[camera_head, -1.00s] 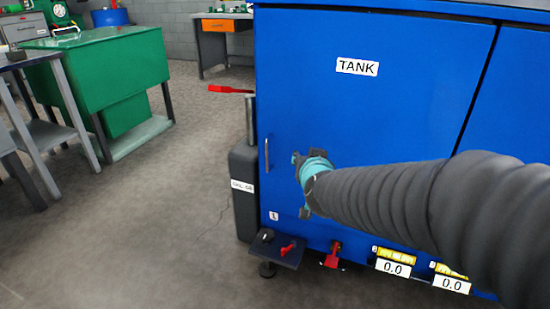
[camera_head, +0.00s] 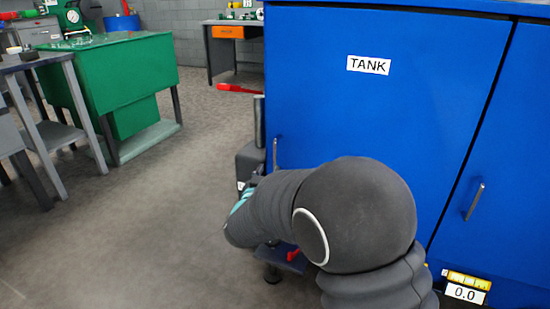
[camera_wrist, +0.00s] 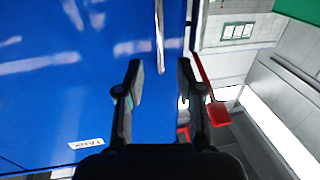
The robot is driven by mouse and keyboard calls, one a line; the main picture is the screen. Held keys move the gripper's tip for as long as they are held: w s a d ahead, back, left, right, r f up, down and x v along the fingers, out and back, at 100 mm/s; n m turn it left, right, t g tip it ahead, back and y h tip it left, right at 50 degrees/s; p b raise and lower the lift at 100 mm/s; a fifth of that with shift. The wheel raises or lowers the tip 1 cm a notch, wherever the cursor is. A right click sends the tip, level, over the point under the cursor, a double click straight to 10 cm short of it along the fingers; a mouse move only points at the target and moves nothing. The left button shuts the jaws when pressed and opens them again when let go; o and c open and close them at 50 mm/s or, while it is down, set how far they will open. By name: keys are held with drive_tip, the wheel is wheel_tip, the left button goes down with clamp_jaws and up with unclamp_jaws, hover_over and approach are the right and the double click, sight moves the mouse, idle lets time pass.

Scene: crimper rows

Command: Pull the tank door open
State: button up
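The blue tank door (camera_head: 400,115) is shut flush with the cabinet front and carries a white TANK label (camera_head: 368,65). Its vertical metal handle (camera_head: 275,152) is near the door's left edge. My arm reaches across in front of the door's lower part and hides most of my gripper in the head view. In the wrist view my gripper (camera_wrist: 161,78) is open, with its two dark fingers apart. The handle (camera_wrist: 160,38) shows ahead, in line with the gap between the fingers. I cannot tell whether it lies between the fingertips.
A red lever (camera_head: 238,88) sticks out left of the cabinet; it also shows right of the fingers in the wrist view (camera_wrist: 217,110). A second door handle (camera_head: 474,202) is at the right. A green bench (camera_head: 125,75) stands at the left. The floor between is clear.

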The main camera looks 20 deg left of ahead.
sight(275, 158)
drive_tip(key=w, duration=0.6)
drive_tip(key=w+a, duration=0.1)
drive_tip(key=w, duration=0.2)
clamp_jaws()
